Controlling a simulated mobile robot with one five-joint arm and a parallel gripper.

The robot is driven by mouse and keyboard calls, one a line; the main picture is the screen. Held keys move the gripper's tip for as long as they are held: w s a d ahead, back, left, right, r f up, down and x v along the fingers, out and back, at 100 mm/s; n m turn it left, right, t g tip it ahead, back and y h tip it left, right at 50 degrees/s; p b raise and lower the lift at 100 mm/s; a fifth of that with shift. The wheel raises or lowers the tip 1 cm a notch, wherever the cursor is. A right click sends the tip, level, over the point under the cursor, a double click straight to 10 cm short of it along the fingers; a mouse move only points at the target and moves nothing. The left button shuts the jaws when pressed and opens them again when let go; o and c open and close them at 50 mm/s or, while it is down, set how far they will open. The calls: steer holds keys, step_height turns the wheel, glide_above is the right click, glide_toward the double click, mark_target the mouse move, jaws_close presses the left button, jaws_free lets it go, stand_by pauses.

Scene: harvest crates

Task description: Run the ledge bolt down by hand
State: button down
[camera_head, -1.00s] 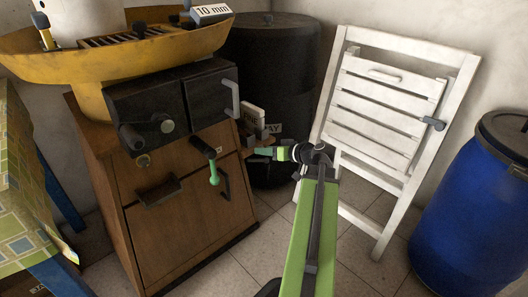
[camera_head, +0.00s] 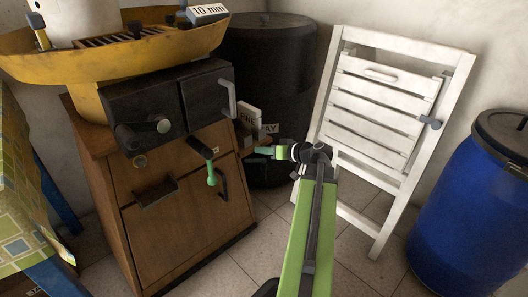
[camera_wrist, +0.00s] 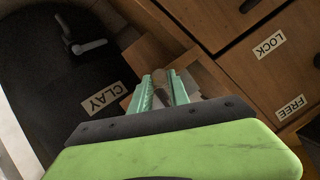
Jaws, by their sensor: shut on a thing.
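My gripper (camera_head: 262,151), with pale green fingers, is at the small wooden ledge on the right side of the wooden cabinet (camera_head: 190,210). In the wrist view the fingers (camera_wrist: 165,88) are shut on a small grey-brown piece, the ledge bolt (camera_wrist: 161,82), over the ledge (camera_wrist: 150,60). The fingers hide part of the bolt, and how deep it sits cannot be told. In the head view the bolt is too small and covered to make out.
A black drum (camera_head: 270,60) with a CLAY label (camera_wrist: 104,99) stands close behind the ledge. LOCK (camera_wrist: 269,44) and FREE (camera_wrist: 290,106) labels are on the cabinet. A white folding chair (camera_head: 385,90) and blue barrel (camera_head: 465,200) stand right. A yellow basin (camera_head: 60,65) tops the cabinet.

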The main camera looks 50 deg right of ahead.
steer(key=shift+d+f+m+t+y+b, duration=0.15)
steer(key=shift+m+t+y+b, duration=0.1)
steer(key=shift+m+y+b, duration=0.65)
steer(key=shift+d+f+m+t+y+b, duration=0.2)
steer(key=shift+m+y+b, duration=0.3)
steer(key=shift+m+b, duration=0.75)
steer(key=shift+a+r+m, duration=0.1)
steer(key=shift+a+m, duration=0.05)
steer(key=shift+m, duration=0.3)
steer(key=c, duration=1.2)
jaws_free()
steer(key=shift+c, duration=0.2)
steer(key=p+v, duration=0.3)
steer(key=v, duration=1.4)
steer(key=shift+s+f+p, duration=0.2)
steer(key=shift+p, duration=0.1)
